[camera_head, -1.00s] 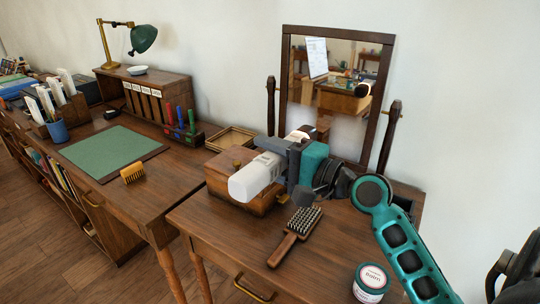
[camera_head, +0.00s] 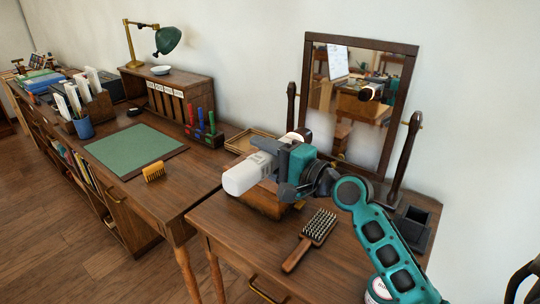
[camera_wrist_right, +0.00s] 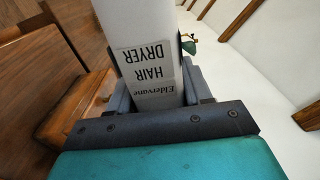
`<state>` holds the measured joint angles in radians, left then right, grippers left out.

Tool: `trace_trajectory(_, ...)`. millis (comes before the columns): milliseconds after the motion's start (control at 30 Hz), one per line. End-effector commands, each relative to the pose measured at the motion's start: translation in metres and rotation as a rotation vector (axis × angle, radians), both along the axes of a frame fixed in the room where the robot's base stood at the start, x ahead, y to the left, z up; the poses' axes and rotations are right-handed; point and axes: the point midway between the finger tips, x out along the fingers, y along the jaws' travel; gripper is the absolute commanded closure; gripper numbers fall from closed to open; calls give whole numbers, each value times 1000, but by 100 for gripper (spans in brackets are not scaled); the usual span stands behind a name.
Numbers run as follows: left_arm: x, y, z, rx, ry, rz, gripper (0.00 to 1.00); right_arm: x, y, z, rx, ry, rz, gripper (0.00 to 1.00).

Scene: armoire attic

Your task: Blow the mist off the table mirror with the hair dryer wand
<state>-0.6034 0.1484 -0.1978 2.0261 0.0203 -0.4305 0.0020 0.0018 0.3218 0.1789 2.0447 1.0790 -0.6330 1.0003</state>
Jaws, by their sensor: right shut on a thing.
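The table mirror (camera_head: 388,121) stands tilted in a dark wooden frame at the back of the right-hand table. A pale, whitish haze shows on the lower part of its glass. My right gripper (camera_head: 275,153) is shut on the white hair dryer wand (camera_head: 245,175), which lies across the jaws, in front of and left of the mirror. Its white end points left and toward the front, away from the glass. In the right wrist view the hair dryer (camera_wrist_right: 145,60) shows its label between the fingers. My left gripper is not in view.
A wooden box (camera_head: 268,203) stands just below the dryer. A hairbrush (camera_head: 318,227) lies in front of it. A jar (camera_head: 378,291) is partly hidden by my arm. A dark open container (camera_head: 412,228) stands right of the mirror. The desk at left holds a green mat (camera_head: 133,149).

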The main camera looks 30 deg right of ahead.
Motion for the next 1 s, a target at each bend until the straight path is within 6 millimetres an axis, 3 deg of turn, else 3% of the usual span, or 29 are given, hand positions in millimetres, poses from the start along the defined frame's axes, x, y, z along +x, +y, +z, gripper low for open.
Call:
trace_trajectory(600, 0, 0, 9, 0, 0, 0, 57, 30, 13, 3, 1, -5, 0, 100)
trace_trajectory(1000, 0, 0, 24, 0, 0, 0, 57, 22, 9, 17, -1, -5, -1, 100)
